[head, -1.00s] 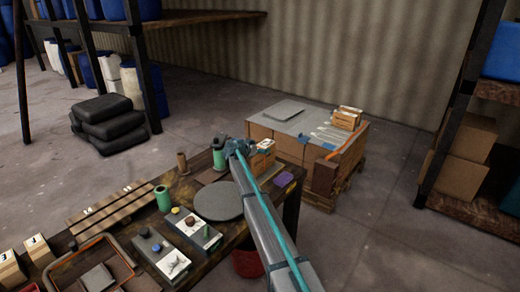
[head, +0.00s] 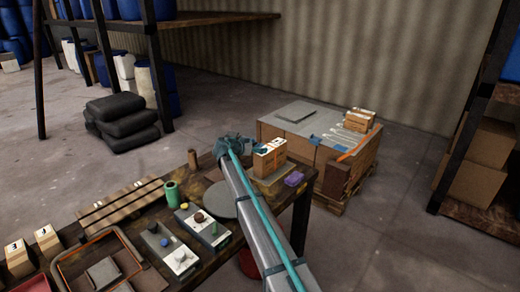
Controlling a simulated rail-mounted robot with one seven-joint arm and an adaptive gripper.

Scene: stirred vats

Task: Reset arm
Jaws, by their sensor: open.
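My arm reaches up from the bottom edge over the right part of the workbench (head: 150,265). My gripper (head: 232,144) is at its far end, above the bench's far edge, small and dark teal. Its fingers are hard to make out, and nothing shows held in it. A small cardboard box (head: 270,160) stands on a tan tray just right of the gripper. A round grey disc (head: 221,200) lies partly hidden under my arm.
Two grey control boxes (head: 168,248), a green spool (head: 172,194), a slatted wooden rack (head: 120,208) and an orange-rimmed tray (head: 70,268) are on the bench. A purple item (head: 294,179) lies near its right edge. A loaded pallet (head: 320,145) stands behind on open floor.

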